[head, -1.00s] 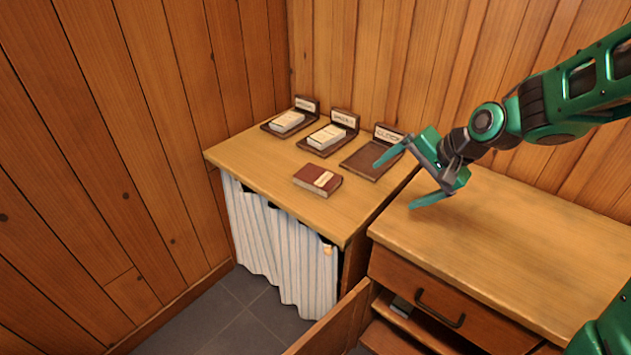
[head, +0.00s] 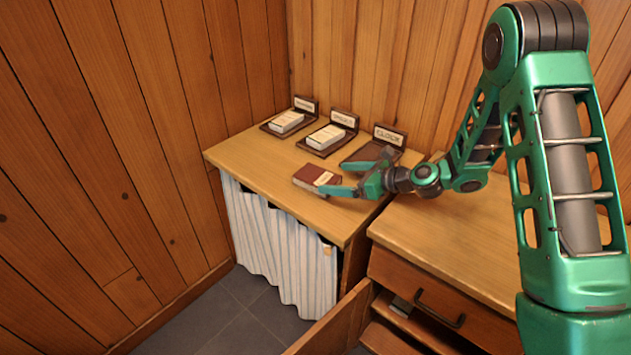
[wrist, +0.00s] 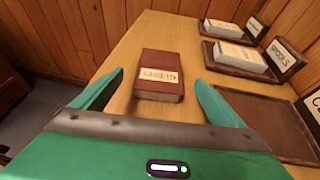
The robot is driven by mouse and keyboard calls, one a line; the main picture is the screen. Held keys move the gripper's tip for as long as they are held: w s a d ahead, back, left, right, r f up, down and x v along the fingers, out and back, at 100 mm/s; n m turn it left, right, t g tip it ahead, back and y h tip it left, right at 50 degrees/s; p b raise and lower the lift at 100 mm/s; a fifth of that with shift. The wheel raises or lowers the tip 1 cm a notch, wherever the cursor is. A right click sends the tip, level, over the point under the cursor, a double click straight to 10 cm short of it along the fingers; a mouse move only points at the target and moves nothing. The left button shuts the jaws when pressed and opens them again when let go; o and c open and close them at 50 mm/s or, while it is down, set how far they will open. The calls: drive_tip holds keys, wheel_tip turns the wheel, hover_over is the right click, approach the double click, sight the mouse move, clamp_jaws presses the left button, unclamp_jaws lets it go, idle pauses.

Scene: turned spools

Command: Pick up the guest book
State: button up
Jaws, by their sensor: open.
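The guest book is a dark red book (head: 311,176) with a pale label, lying flat on the wooden table near its front edge. In the wrist view the red book (wrist: 160,72) lies ahead, between the lines of the two fingers, its label toward me. My gripper (head: 343,177) is open and low over the table, just right of the book. In the wrist view my gripper (wrist: 160,90) has its fingers spread wider than the book, with nothing held. In the head view the near finger hides a bit of the book's right side.
Behind the book stand dark trays with label cards: two hold pale books (head: 287,121) (head: 327,136), and the one labelled like "CLOCK" (head: 370,155) looks empty. A wooden cabinet (head: 470,240) with an open door is at right. Plank walls close the left and back.

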sight(318, 176)
drive_tip(key=x, duration=0.9)
drive_tip(key=shift+w, duration=0.1)
drive_tip(key=shift+d, duration=0.1)
drive_tip(key=c, duration=1.3)
